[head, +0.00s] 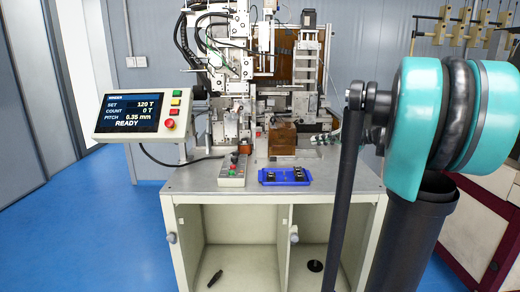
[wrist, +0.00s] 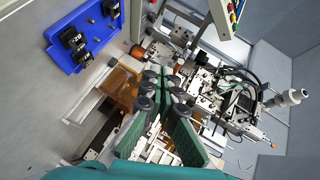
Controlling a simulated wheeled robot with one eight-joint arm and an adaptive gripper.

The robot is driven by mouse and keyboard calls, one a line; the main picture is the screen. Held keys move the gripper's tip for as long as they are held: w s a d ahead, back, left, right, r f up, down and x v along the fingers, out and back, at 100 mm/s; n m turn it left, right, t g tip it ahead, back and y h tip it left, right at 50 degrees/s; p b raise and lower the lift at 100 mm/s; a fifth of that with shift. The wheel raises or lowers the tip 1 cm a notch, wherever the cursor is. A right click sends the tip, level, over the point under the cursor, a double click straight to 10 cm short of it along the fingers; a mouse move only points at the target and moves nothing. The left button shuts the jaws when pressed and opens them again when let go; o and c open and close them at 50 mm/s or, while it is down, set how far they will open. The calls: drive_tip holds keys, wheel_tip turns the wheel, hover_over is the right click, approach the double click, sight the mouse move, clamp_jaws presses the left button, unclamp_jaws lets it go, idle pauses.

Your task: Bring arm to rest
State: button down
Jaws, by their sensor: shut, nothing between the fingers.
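My gripper (wrist: 164,88) shows in the wrist view, its green-padded fingers closed together with nothing between them. It is in front of the coil winder (wrist: 225,95) in that view. In the head view, my arm stands at the right, with a teal joint and dark links, in front of the bench. My gripper is not clearly visible there. The coil winder (head: 232,75) stands at the back of the bench (head: 205,180).
A blue tray (head: 285,183) with black parts lies near the bench's front edge, beside a button box (head: 233,172). A brown block (head: 283,138) stands behind it. The open cabinet below holds small dark items. Blue floor (head: 95,220) is clear at left.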

drive_tip(key=s+a+f+n+g+h, duration=0.1)
drive_tip(key=s+a+f+g+h, duration=0.15)
drive_tip(key=s+f, duration=0.65)
drive_tip(key=s+a+f+n+g+h, duration=0.1)
drive_tip(key=s+a+f+g+h, duration=0.2)
drive_tip(key=f, duration=0.9)
drive_tip(key=s+d+f+n+h, duration=0.2)
drive_tip(key=s+d+f+h, duration=0.2)
drive_tip(key=s+f, duration=0.9)
drive_tip(key=shift+s+n+t+h, duration=0.3)
drive_tip(key=shift+s+t+h, duration=0.15)
drive_tip(key=shift+s+h, duration=0.45)
